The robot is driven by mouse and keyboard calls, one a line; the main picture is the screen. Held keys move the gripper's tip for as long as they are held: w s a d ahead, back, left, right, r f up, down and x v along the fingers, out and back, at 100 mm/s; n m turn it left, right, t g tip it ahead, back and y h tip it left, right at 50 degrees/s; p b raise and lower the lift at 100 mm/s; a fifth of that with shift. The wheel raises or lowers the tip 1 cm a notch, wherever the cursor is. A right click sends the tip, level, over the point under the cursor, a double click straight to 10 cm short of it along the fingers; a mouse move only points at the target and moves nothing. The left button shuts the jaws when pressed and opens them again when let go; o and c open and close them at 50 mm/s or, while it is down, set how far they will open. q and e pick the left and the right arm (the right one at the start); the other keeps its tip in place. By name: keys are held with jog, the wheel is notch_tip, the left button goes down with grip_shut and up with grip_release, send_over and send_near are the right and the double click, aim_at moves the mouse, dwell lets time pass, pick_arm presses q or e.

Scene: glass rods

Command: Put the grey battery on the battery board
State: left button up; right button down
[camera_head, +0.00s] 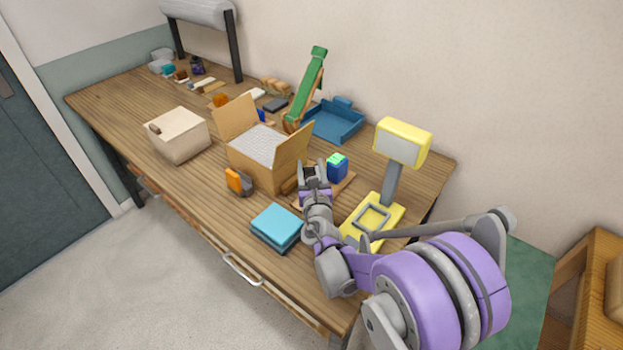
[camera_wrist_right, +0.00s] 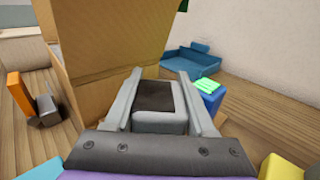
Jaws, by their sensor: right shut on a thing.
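My right gripper (camera_head: 312,168) is shut on the grey battery, a grey block with a dark top. The battery (camera_wrist_right: 160,122) sits between the two fingers in the right wrist view, and its underside is hidden. A thin wooden board (camera_head: 343,187), which looks like the battery board, lies on the table by the gripper, partly hidden by it. A blue block with a bright green top (camera_head: 337,168) stands on this board, just right of the gripper. It also shows in the right wrist view (camera_wrist_right: 211,100). I cannot tell whether the grey battery touches the board. My left gripper is not in view.
An open cardboard box (camera_head: 262,168) stands close left of the gripper. A yellow scale-like stand (camera_head: 402,142) is to the right, cyan stacked pads (camera_head: 277,227) in front, an orange-and-grey item (camera_head: 238,181) to the left. A blue tray (camera_head: 334,122) lies behind.

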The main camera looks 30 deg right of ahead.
jog(key=shift+f, duration=1.75)
jog(key=shift+f+b, duration=0.1)
jog(key=shift+b, duration=0.25)
jog(key=shift+c, duration=1.2)
grip_release()
jog(key=b+v, duration=0.1)
jog(key=v, duration=1.1)
